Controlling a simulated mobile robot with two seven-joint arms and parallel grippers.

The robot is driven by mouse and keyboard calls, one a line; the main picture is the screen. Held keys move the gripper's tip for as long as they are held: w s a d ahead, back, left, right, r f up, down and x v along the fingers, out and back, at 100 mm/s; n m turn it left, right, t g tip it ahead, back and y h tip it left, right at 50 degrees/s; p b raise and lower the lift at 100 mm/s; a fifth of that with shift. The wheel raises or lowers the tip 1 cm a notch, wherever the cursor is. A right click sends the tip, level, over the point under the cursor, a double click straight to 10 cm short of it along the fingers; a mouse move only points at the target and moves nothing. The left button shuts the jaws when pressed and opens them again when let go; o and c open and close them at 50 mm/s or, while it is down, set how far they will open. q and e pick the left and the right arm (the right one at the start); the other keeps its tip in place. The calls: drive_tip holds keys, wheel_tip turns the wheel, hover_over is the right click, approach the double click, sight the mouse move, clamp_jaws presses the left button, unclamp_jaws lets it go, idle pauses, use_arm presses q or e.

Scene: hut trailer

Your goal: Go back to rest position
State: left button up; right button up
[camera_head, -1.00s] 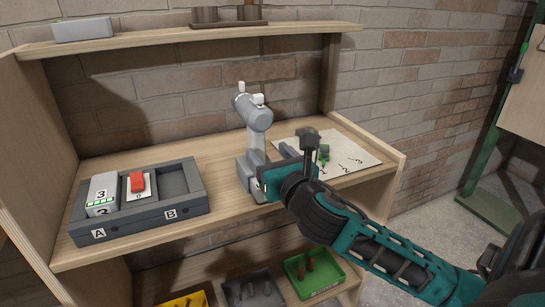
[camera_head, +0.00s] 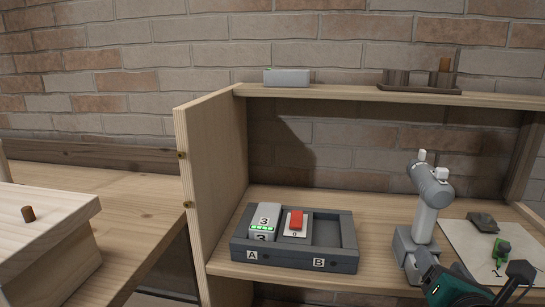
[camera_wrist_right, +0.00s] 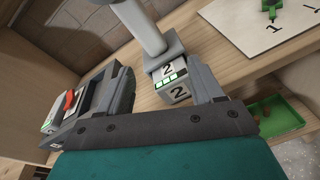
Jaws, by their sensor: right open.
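My right gripper (camera_head: 440,280) is low at the right of the head view, in front of a grey upright device (camera_head: 430,205) on the bench. In the right wrist view my right gripper (camera_wrist_right: 165,95) has its fingers spread. A block marked 2 (camera_wrist_right: 178,92) shows between them, at the device's base; I see no finger closed on it. My left gripper is not in view.
A numbered sheet (camera_head: 470,240) carries a green piece (camera_head: 501,248). A wooden side panel (camera_head: 212,185) and shelf (camera_head: 345,93) frame the bench.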

drive_tip(key=s+a+f+m+g+y, duration=0.2)
drive_tip(key=s+a+f+m+g, duration=0.4)
drive_tip(key=s+f+m, duration=0.55)
drive_tip(key=s+a+f+m+g+y, duration=0.2)
drive_tip(key=s+a+f+m+g, duration=0.55)
drive_tip(key=m, duration=0.65)
use_arm(q)
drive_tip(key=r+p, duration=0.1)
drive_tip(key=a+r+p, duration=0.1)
drive_tip(key=p, duration=0.1)
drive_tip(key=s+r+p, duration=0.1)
drive_tip(key=p, duration=0.1)
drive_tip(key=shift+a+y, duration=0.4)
use_arm(e)
drive_tip(key=w+a+f+t+y, duration=0.1)
drive_tip(key=w+f+t+y, duration=0.1)
drive_tip(key=w+t, duration=0.3)
drive_tip(key=t, duration=0.3)
drive_tip(key=shift+w+f+t, duration=0.3)
drive_tip(key=shift+w+t, duration=0.05)
